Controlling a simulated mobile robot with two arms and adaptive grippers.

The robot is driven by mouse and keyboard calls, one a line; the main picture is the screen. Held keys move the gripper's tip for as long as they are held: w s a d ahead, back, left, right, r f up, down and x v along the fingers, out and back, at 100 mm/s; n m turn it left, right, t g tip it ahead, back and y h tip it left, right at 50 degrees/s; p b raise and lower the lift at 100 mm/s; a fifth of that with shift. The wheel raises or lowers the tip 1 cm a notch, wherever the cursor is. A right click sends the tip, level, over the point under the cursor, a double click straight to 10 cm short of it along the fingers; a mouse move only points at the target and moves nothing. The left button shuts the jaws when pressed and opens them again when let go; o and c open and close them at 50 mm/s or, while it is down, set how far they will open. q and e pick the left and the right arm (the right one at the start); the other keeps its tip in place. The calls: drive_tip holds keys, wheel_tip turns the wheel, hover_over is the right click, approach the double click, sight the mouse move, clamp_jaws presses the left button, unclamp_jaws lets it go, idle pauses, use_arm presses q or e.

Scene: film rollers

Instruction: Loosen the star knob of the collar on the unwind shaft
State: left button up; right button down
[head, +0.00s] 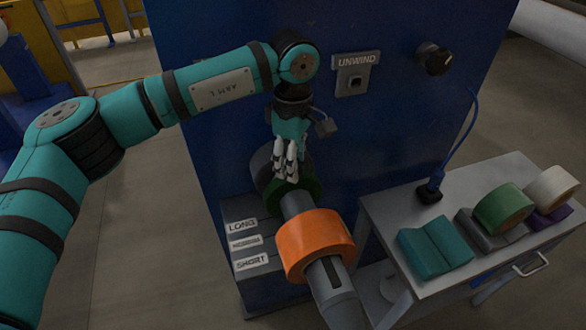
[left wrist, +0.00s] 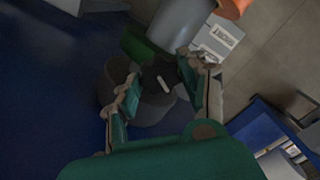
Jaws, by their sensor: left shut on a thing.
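The unwind shaft (head: 298,205) sticks out of the blue machine wall toward the lower right. A green collar (head: 312,187) sits around it near its inner end, partly behind my fingers; its green edge shows in the left wrist view (left wrist: 142,45). My left gripper (head: 287,172) points down at the collar from above. In the left wrist view the dark star knob (left wrist: 157,75), with a pale bar on it, lies between my left fingers, which are shut on it. The knob is hidden in the head view. My right gripper is not in view.
An orange roll (head: 316,244) sits farther out on the shaft. Step blocks labelled LONG and SHORT (head: 249,262) stand left of it. An UNWIND panel (head: 357,75) and a black dial (head: 433,59) are on the wall. A grey cart (head: 405,295) with rolls and cradles stands at right.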

use_arm(q)
drive_tip(key=n+b, duration=0.3)
drive_tip(key=shift+f, duration=0.2)
drive_tip(key=shift+r+n+b, duration=0.2)
drive_tip(key=shift+n+b, duration=0.8)
drive_tip(key=shift+n, duration=0.7)
drive_tip(key=o, duration=1.2)
drive_tip(key=shift+c, duration=0.2)
wheel_tip(320, 180, up, 12)
